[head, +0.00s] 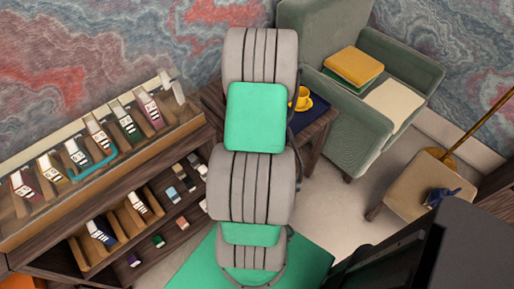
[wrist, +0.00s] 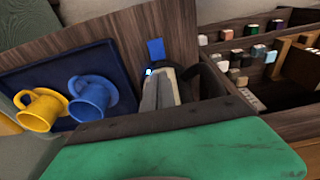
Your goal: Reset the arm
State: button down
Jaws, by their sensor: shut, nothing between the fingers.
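My arm rises through the middle of the head view, grey with green panels, and its end cannot be made out there. In the wrist view my gripper (wrist: 165,88) shows as grey fingers, shut and empty, beyond a dark bar and a green surface that fills the bottom. The fingers are over or near a wooden table top (wrist: 125,30). I cannot tell whether the fingers touch the table.
The yellow cup also shows in the head view (head: 303,99), beside my arm. A wooden display case (head: 150,150) with several small items in slots stands left. A green armchair (head: 350,135) with cushions stands behind right. A tan stool (head: 420,185) is at right. Pale floor (head: 345,215) is open between.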

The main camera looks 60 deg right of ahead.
jog(key=s+a+r+m+g+y, duration=0.25)
jog(key=s+a+m, duration=0.6)
jog(key=a, duration=0.45)
jog(key=w+a+r+n+t+h, duration=0.1)
jog(key=w+a+r+n+t, duration=0.1)
jog(key=w+a+r+n, duration=0.3)
jog(key=w+a+r+n+t+h, duration=0.1)
jog(key=w+a+r+n, duration=0.5)
jog(key=a+r, duration=0.8)
jog(key=a+t, duration=0.1)
jog(key=a, duration=0.3)
jog(key=shift+w+a+r, duration=0.15)
jog(key=shift+a+r, duration=0.1)
